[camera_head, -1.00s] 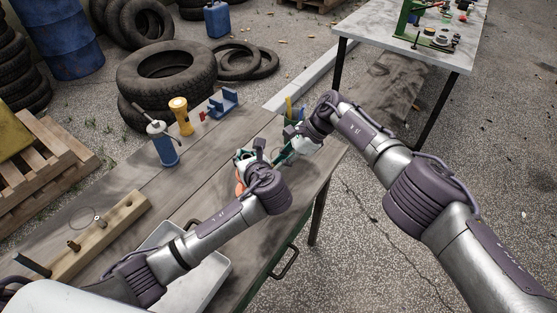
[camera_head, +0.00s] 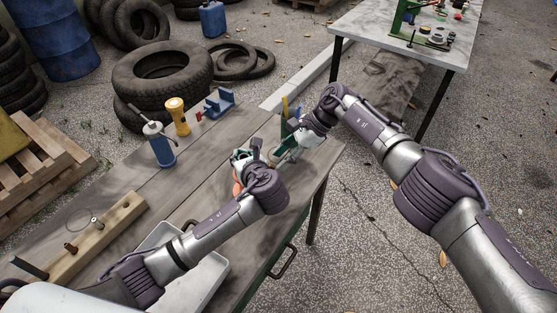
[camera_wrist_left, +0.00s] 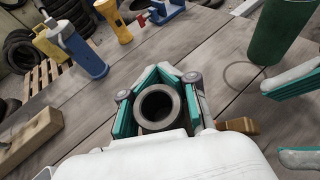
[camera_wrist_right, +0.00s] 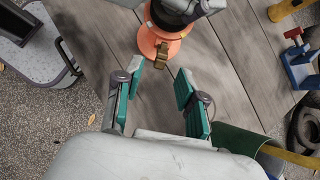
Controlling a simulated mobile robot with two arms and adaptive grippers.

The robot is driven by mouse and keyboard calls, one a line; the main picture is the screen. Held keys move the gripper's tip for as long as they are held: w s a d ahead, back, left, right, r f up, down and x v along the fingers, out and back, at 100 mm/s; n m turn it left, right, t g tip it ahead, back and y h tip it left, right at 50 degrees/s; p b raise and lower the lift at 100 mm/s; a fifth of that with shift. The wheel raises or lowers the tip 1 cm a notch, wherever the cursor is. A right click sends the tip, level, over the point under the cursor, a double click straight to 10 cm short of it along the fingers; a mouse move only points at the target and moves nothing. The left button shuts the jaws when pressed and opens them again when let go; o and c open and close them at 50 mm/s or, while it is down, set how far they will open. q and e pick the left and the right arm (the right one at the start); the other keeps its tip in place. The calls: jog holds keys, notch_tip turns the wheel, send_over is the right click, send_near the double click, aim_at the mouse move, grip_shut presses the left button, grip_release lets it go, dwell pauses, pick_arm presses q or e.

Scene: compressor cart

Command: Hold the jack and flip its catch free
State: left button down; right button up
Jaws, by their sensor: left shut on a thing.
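The jack shows in the right wrist view as an orange flared base (camera_wrist_right: 160,42) with a brass catch (camera_wrist_right: 161,57) on its near side. In the left wrist view its round grey open top (camera_wrist_left: 157,108) sits between the teal fingers of my left gripper (camera_wrist_left: 160,76), which is shut on it. The catch (camera_wrist_left: 238,125) sticks out to the right there. My right gripper (camera_wrist_right: 157,88) is open and empty, its fingers apart and a short way from the catch. In the head view my left wrist hides most of the jack.
A green cup (camera_wrist_left: 282,30) with a yellow item stands near my right gripper. A blue canister (camera_head: 160,148), a yellow torch (camera_head: 177,115) and a blue stand (camera_head: 220,102) are farther back. A wooden peg block (camera_head: 95,238) and a pale tray (camera_head: 205,282) lie at the near left.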

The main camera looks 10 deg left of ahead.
jog(key=v, duration=0.9)
jog(key=shift+d+r, duration=0.2)
jog(key=shift+r, duration=0.05)
jog(key=shift+w, duration=0.1)
